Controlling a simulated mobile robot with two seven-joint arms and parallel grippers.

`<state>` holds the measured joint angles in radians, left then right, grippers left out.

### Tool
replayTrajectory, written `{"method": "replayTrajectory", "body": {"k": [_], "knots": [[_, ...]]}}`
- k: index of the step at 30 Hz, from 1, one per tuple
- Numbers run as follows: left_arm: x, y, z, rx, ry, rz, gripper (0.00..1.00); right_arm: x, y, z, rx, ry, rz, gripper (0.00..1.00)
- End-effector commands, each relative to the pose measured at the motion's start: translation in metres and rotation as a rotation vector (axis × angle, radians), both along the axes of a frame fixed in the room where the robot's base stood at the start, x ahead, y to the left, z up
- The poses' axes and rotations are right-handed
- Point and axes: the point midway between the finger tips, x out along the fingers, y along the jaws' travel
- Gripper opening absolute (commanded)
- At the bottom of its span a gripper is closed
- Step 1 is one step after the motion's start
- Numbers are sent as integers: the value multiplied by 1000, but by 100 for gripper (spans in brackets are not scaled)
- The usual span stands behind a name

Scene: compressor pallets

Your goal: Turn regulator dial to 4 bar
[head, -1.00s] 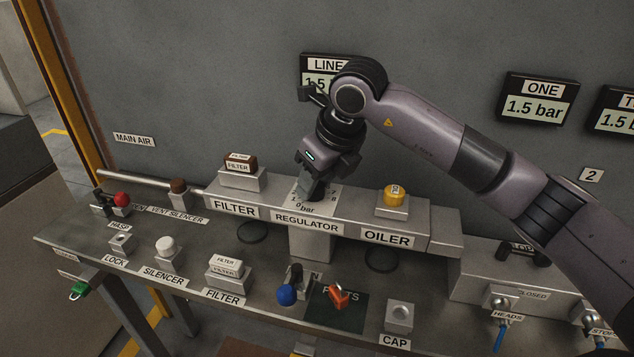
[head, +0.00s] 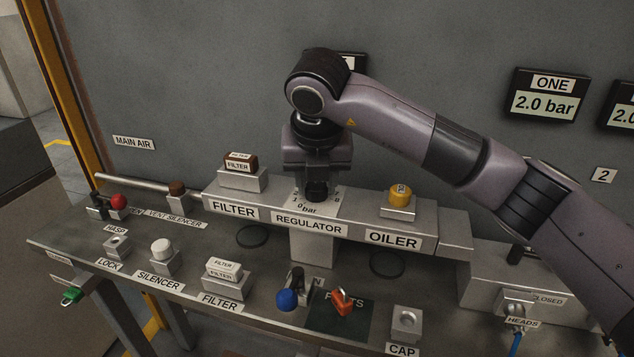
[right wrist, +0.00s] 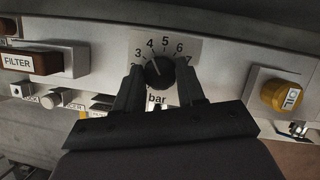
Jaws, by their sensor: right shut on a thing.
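The regulator dial (right wrist: 160,73) is a dark round knob on a white scale plate (head: 323,207) above the REGULATOR label. In the right wrist view its pale pointer mark leans to the upper left, around the 3 and 4; the exact reading is unclear. My right gripper (head: 316,190) reaches down from above and is shut on the dial; its two fingers flank the knob in the right wrist view (right wrist: 160,88). The display ONE (head: 547,96) reads 2.0 bar. The LINE display (head: 352,62) is mostly hidden behind my right arm. My left gripper is not in view.
The brown FILTER block (head: 241,163) stands left of the regulator and the yellow OILER cap (head: 400,195) stands right. On the lower bench are a blue ball knob (head: 287,299), an orange part (head: 342,302) and a white SILENCER knob (head: 161,247). The wall rises close behind.

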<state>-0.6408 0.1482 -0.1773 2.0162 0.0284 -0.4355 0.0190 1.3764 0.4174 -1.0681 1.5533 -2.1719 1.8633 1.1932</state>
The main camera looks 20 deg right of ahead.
Motion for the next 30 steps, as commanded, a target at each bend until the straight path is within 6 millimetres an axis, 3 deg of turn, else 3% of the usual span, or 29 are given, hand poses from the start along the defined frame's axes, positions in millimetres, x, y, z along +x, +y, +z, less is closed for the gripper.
{"method": "replayTrajectory", "body": {"k": [19, 20, 21, 30], "knots": [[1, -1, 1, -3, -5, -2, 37, 1, 0, 2, 2, -5, -50, 9], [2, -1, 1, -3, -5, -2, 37, 1, 0, 2, 2, -4, -50, 49], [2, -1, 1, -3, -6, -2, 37, 1, 0, 2, 2, -4, -50, 62], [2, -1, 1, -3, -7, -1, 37, 0, 0, 2, 1, -1, -48, 64]]}}
